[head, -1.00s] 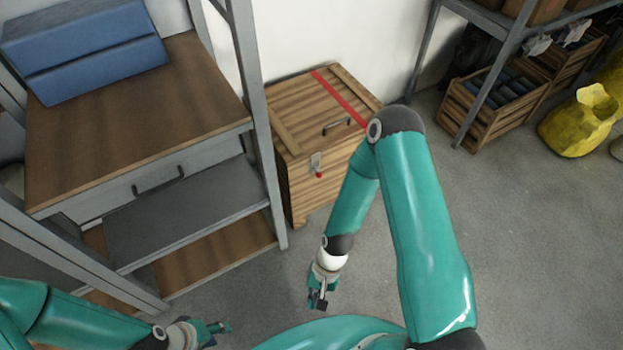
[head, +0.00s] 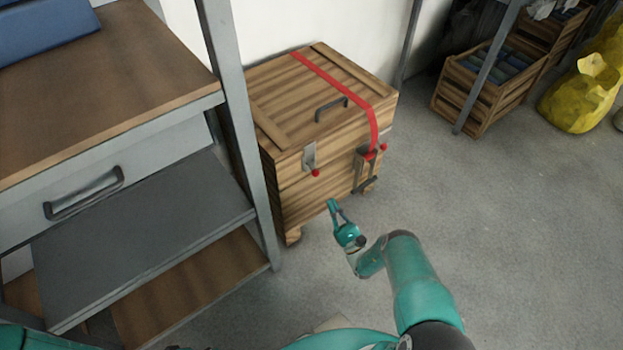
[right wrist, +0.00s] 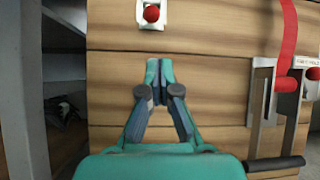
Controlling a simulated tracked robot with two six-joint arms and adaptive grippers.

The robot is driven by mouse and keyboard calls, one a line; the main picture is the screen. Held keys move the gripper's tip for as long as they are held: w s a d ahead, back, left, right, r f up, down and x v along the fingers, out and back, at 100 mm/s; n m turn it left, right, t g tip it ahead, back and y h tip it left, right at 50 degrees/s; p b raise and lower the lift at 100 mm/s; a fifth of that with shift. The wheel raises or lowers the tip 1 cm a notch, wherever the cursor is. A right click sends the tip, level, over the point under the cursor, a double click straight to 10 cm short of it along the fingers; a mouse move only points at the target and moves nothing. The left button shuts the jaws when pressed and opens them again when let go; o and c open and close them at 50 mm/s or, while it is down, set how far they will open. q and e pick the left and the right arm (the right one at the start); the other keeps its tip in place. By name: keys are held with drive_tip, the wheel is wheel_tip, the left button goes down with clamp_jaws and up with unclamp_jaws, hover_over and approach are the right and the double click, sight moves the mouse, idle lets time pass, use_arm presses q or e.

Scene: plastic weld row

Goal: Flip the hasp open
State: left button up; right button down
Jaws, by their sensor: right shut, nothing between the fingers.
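The hasp (head: 310,158) is a grey metal plate with a red knob, on the upper front of a wooden chest (head: 328,192). In the right wrist view the hasp (right wrist: 151,14) is at the top, partly cut off, its red knob hanging at the bottom. The chest's lid is down. My right gripper (head: 334,205) is shut and empty, in front of the chest and below the hasp. In the right wrist view its fingertips (right wrist: 158,66) meet below the knob, apart from it. My left gripper is out of view.
A red strap (head: 335,80) crosses the lid to a metal ratchet with a dark bar (head: 365,180), right of the hasp. A shelf post (head: 238,125) and workbench stand close on the left. Open floor (head: 520,240) lies to the right.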

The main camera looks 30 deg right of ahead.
sight(310, 169)
drive_tip(key=b+x, duration=0.3)
drive_tip(key=a+b+x, duration=0.1)
drive_tip(key=b+x, duration=0.2)
drive_tip(key=x, duration=0.1)
drive_tip(key=b+x, duration=0.3)
drive_tip(key=shift+w+a+r+b, duration=0.15)
drive_tip(key=shift+r+b, duration=0.1)
drive_tip(key=shift+b, duration=0.05)
idle(0.4)
